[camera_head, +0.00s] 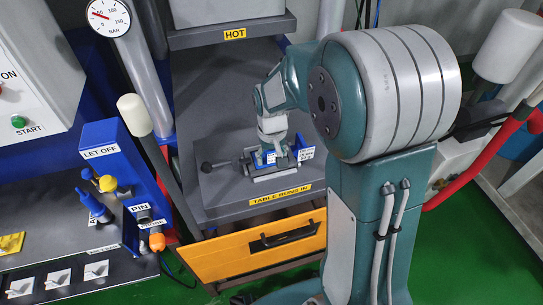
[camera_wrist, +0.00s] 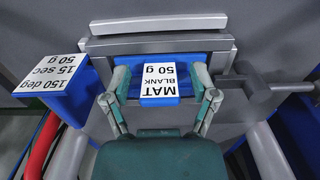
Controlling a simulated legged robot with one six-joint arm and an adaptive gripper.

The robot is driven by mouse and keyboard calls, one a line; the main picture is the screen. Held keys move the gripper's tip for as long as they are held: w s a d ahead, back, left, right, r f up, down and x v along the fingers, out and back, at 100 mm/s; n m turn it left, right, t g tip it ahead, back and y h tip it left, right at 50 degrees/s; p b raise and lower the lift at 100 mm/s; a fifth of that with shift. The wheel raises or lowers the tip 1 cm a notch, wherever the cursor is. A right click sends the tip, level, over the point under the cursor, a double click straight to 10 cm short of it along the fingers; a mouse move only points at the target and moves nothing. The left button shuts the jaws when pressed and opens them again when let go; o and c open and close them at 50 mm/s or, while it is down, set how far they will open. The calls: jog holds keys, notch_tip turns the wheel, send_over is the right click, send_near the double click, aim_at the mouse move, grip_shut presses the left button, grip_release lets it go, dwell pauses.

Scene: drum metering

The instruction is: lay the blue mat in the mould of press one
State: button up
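The blue mat (camera_wrist: 160,101) carries a white label reading MAT BLANK 50 g. It is at the grey mould of press one, over a wider blue area. Whether it lies fully flat there I cannot tell. My gripper (camera_wrist: 161,78) is directly above, its two fingers apart, one on each side of the label. Blue strips show between label and fingers; no clear contact shows. In the head view my gripper (camera_head: 270,150) reaches down over the mould (camera_head: 283,173) on the press table. A little of the blue mat shows below the gripper; the arm hides part.
A grey bar handle (camera_head: 222,164) sticks out left of the mould. A 150 deg, 15 sec, 50 g label block (camera_head: 305,154) stands right. The HOT upper platen (camera_head: 235,34) overhangs behind. A yellow drawer front (camera_head: 255,250) is below; a LET OFF panel (camera_head: 112,152) stands left.

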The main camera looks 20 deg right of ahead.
aim_at(272, 152)
notch_tip(272, 152, up, 11)
jog(key=shift+r, duration=0.15)
jog(key=shift+s+r, duration=0.1)
jog(key=shift+r, duration=0.45)
jog(key=s+r+t, duration=0.2)
jog(key=s, duration=0.7)
jog(key=s+r+t, duration=0.2)
jog(key=s+t, duration=0.1)
jog(key=s, duration=0.6)
jog(key=shift+s+r+t, duration=0.25)
jog(key=shift+r+t, duration=0.05)
jog(key=shift+r, duration=0.1)
